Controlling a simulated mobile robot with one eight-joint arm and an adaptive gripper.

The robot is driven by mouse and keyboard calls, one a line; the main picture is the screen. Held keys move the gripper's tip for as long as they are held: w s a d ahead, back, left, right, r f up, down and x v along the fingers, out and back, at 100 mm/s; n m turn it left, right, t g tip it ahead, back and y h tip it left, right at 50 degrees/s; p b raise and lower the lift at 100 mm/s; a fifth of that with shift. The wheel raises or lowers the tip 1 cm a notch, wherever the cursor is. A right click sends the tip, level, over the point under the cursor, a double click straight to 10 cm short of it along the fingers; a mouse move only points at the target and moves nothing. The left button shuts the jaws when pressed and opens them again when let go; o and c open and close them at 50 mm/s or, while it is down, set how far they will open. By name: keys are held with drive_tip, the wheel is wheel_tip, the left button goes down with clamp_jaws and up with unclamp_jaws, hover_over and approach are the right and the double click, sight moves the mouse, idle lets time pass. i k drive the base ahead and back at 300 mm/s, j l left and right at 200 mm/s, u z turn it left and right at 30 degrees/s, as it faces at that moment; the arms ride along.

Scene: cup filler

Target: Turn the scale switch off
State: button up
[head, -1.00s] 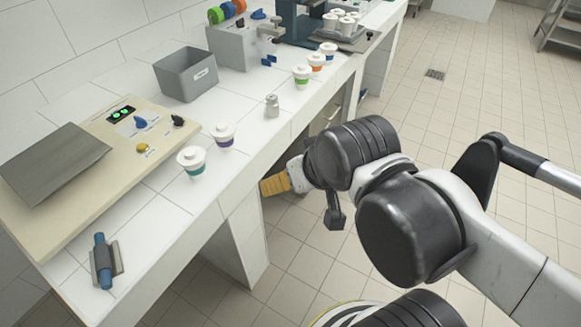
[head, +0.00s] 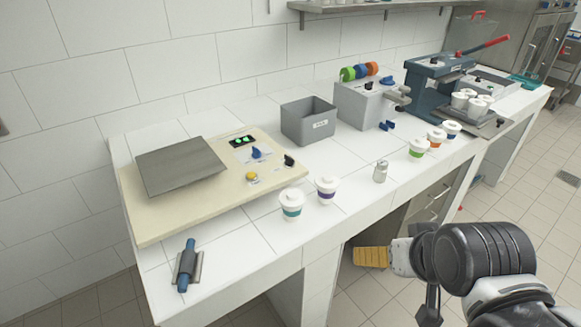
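The scale is a cream slab (head: 210,203) with a grey metal weighing plate (head: 181,166) at the left of the white counter. Its panel has a small black display with green lights (head: 242,141), a blue knob (head: 256,153), a black knob (head: 289,160) and a yellow button (head: 251,177). Which of these is the switch, I cannot tell for sure.
A grey bin (head: 308,122), shaker (head: 380,171) and grey box machine (head: 362,105) stand farther right. The counter edge lies between gripper and scale.

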sight(289, 162)
drive_tip(key=i+j+u, duration=0.2)
drive_tip(key=i, duration=0.3)
drive_tip(key=i+u, duration=0.2)
drive_tip(key=i, duration=0.35)
